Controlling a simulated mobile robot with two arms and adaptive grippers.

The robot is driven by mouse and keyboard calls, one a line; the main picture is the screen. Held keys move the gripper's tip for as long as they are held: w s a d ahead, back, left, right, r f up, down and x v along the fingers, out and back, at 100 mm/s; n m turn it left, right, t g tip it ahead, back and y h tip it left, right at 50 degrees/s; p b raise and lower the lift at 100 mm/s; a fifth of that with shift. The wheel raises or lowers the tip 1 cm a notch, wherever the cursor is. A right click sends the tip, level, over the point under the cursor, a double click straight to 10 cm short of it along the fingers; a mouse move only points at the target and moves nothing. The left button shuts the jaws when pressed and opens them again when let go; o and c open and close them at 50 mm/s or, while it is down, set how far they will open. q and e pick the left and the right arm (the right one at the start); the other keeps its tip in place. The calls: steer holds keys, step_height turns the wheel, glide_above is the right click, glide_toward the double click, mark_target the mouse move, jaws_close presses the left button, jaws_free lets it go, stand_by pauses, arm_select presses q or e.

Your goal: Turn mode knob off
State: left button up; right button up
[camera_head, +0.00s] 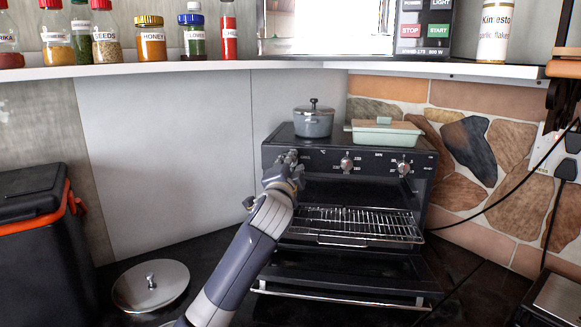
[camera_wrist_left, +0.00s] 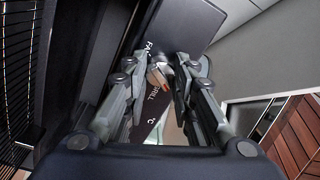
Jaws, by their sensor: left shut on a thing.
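The black oven (camera_head: 350,190) stands on the dark counter with its control panel facing me. The middle knob (camera_head: 347,164) and the right knob (camera_head: 404,168) are untouched. My right gripper is not in view.
The oven door (camera_head: 345,292) is open downward and the wire rack (camera_head: 360,227) sticks out. A grey pot (camera_head: 313,122) and a pale green dish (camera_head: 384,133) stand on top. A lid (camera_head: 150,287) lies left on the counter, near a black cooler (camera_head: 40,240).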

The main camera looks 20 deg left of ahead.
arm_select(q)
steer(key=n, duration=0.6)
steer(key=shift+n+y, duration=0.3)
steer(key=shift+n, duration=0.1)
steer(key=shift+f, duration=0.1)
steer(key=o, duration=1.1)
steer(key=shift+s+d+f, duration=0.1)
steer(key=shift+s+d, duration=0.15)
steer(key=shift+s, duration=0.95)
steer(key=shift+s+d+r, duration=0.1)
steer(key=shift+s+d, duration=0.1)
steer(key=shift+s, duration=1.05)
steer(key=shift+s+d+f, duration=0.1)
steer(key=shift+s+d, duration=0.15)
steer(key=shift+s, duration=0.95)
